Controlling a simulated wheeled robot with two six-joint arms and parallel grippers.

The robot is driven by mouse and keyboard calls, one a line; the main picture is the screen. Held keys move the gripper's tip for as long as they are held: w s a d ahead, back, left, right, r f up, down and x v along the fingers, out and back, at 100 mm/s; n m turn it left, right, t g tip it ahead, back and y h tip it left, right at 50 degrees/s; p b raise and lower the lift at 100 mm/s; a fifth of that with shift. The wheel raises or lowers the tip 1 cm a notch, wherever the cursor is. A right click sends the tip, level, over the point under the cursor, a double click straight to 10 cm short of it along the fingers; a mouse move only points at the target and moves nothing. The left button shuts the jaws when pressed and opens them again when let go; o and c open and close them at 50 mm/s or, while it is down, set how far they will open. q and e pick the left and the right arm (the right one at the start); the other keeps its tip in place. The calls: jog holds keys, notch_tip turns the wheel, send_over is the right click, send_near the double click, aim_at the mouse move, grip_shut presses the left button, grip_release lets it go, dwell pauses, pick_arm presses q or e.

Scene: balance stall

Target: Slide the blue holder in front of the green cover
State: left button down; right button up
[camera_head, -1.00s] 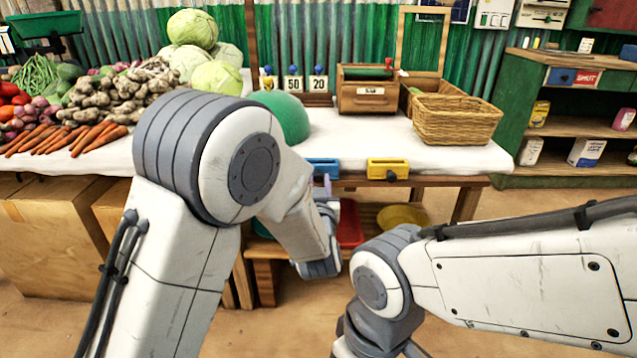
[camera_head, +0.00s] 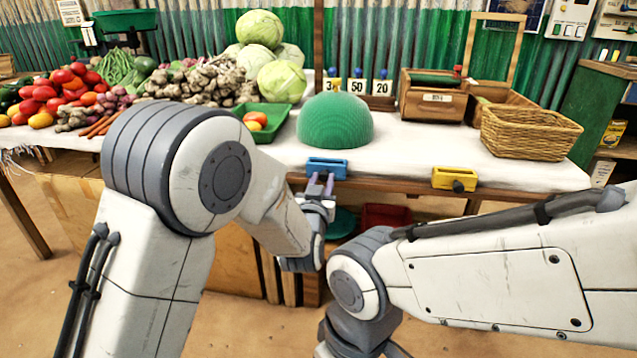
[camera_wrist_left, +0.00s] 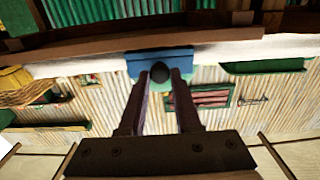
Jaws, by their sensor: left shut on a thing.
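The blue holder (camera_head: 327,168) sits on the table's front edge, below and just in front of the green domed cover (camera_head: 336,122). My left gripper (camera_head: 320,186) reaches it from the front and is shut on its dark knob. The left wrist view shows the blue holder (camera_wrist_left: 158,56) straight ahead, with the round black knob between the two fingertips (camera_wrist_left: 160,76). The green cover stands on the white cloth and hides whatever is under it. My right arm shows at lower right, but its gripper is out of view.
A yellow holder (camera_head: 455,179) with a dark knob is on the same edge to the right. A green tray (camera_head: 283,119) with tomatoes is left of the cover. Number cards, a wooden box (camera_head: 432,98) and a wicker basket (camera_head: 530,133) stand behind and right.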

pick_arm(q)
jog(key=c, duration=0.7)
grip_release()
jog(key=shift+a, duration=0.1)
jog(key=shift+o, duration=0.4)
jog(key=shift+s, duration=0.1)
jog(key=p+v, duration=0.2)
jog(key=v, duration=0.8)
jog(key=shift+s, duration=0.2)
